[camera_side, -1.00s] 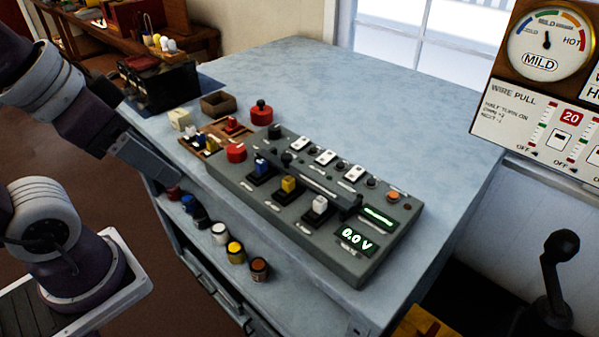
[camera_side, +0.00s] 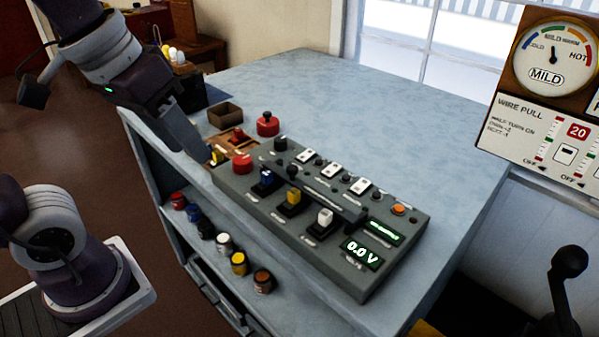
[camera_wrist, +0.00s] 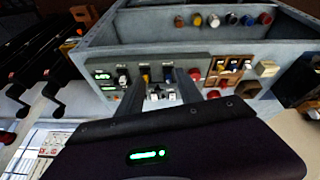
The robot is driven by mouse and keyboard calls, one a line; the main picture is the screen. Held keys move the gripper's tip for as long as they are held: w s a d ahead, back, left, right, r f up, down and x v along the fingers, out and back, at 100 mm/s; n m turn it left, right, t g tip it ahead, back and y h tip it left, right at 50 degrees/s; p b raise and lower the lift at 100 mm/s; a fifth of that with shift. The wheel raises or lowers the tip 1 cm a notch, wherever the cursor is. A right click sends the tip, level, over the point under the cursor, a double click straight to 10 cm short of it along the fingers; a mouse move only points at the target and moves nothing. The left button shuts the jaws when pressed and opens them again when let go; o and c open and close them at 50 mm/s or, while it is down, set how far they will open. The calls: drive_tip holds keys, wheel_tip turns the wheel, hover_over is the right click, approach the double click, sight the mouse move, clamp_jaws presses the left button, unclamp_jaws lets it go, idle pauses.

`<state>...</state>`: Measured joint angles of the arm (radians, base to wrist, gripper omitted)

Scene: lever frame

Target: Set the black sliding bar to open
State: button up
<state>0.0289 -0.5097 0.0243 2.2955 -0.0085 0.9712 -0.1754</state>
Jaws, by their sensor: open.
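The black sliding bar (camera_side: 333,198) runs lengthwise along the grey control panel (camera_side: 340,277), behind a row of blue (camera_side: 267,178), yellow (camera_side: 293,197) and white (camera_side: 325,217) levers. A small black knob stands near its left part. My gripper (camera_side: 203,152) is in the side view, left of the panel's far left end and apart from the bar. In the wrist view my gripper (camera_wrist: 160,88) is open, its two fingers in front of the panel with nothing held. The bar is hard to make out there.
A red button (camera_side: 242,163) and a wooden tray of small levers (camera_side: 215,141) are close to the gripper. A red knob (camera_side: 268,124) and an open brown box (camera_side: 225,115) stand behind. Several paint pots line the shelf below. The tabletop behind the panel is clear.

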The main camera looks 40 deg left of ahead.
drive_tip(key=w+n+g, duration=0.2)
drive_tip(key=w+n, duration=0.2)
drive_tip(key=w, duration=0.6)
drive_tip(key=n+g, duration=0.2)
drive_tip(key=n, duration=0.1)
hover_over(293, 167)
wheel_tip(293, 167, down, 6)
drive_tip(key=shift+r, duration=0.25)
wheel_tip(293, 167, down, 6)
drive_tip(key=shift+s+r, duration=0.1)
drive_tip(key=shift+r, duration=0.05)
drive_tip(key=shift+f, duration=0.45)
clamp_jaws()
